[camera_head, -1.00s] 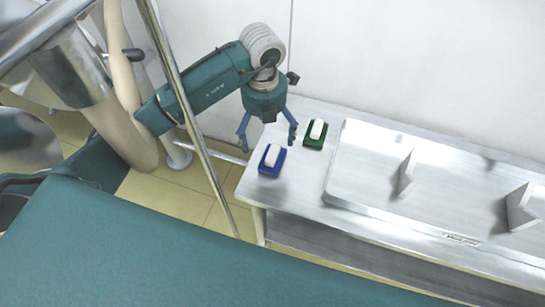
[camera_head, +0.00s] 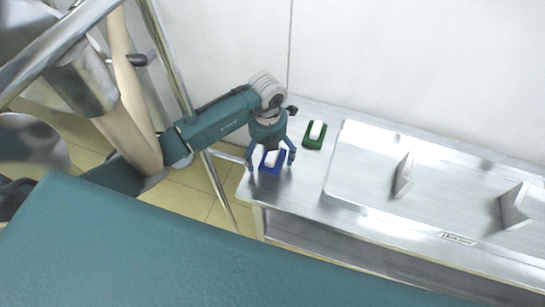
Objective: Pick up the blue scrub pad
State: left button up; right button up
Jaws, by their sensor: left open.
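The blue scrub pad (camera_head: 271,168), with a white block on top, lies near the left end of the metal counter (camera_head: 290,202). My left gripper (camera_head: 270,162) is open above it, pointing down, with one finger on each side of the pad. From this angle I cannot tell whether the fingers touch the pad. The top of the pad's far edge is partly covered by the gripper. My right gripper is not in view.
A green pad (camera_head: 314,137) with a white block lies just right and behind. A raised metal plate (camera_head: 365,180) with upright brackets fills the counter's right side. A wall stands behind. A metal pole (camera_head: 169,60) rises left of the counter.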

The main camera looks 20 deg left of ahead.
pick_arm(q)
jog(key=shift+c, duration=0.2)
jog(key=c, duration=1.2)
jog(key=shift+r, duration=0.15)
notch_tip(320, 180, up, 20)
jog(key=b, duration=0.1)
jog(key=shift+b, duration=0.4)
